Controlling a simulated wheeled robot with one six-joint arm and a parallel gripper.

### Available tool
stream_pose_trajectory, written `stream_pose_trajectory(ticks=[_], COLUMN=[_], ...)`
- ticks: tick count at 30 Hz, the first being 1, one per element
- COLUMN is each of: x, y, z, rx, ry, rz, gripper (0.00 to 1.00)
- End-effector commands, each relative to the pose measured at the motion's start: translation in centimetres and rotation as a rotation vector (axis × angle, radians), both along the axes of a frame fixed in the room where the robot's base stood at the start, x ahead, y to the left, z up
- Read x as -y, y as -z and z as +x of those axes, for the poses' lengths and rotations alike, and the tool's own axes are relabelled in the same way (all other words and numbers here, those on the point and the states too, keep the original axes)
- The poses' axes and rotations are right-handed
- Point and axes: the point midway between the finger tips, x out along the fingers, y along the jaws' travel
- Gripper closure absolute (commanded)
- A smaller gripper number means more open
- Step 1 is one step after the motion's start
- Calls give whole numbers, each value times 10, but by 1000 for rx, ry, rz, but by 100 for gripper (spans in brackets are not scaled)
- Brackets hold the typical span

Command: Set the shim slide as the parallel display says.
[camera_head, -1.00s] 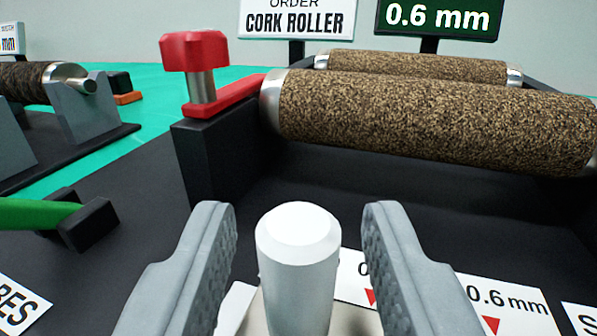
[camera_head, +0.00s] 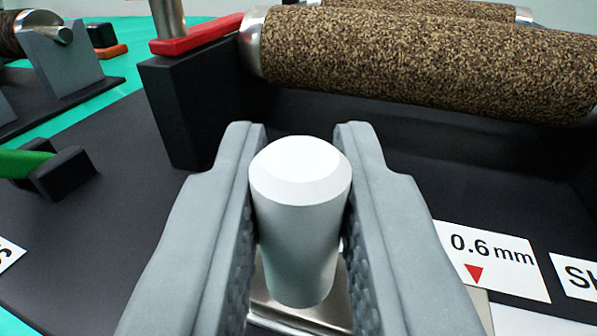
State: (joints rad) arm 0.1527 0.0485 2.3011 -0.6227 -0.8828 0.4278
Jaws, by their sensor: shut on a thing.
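A pale grey, round-topped knob (camera_head: 300,220) stands upright at the bottom middle, on a shiny metal piece (camera_head: 318,306) that looks like the shim slide. My gripper (camera_head: 300,170) is shut on the knob, one grey jaw on each side. To the right, a white scale label (camera_head: 490,245) reads 0.6 mm above a red triangle (camera_head: 473,274). Any marks behind my jaws are hidden. The display is out of view now; a second ago it read 0.6 mm.
A cork roller (camera_head: 420,65) lies across the back, with a red lever arm (camera_head: 200,34) on a black block (camera_head: 195,115) at its left. A green bar (camera_head: 22,162) with a black end block (camera_head: 65,174) is at far left. A roller stand (camera_head: 62,75) is behind.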

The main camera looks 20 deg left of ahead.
Motion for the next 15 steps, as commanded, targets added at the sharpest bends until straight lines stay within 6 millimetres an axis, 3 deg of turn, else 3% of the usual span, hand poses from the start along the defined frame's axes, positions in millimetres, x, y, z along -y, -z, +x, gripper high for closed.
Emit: stream_pose_trajectory(ticks=[9, 15], x=[52, 67], y=[0, 0], z=[0, 0], rx=[-1, -1], ry=[4, 3], rz=[0, 0], gripper=[100, 100])
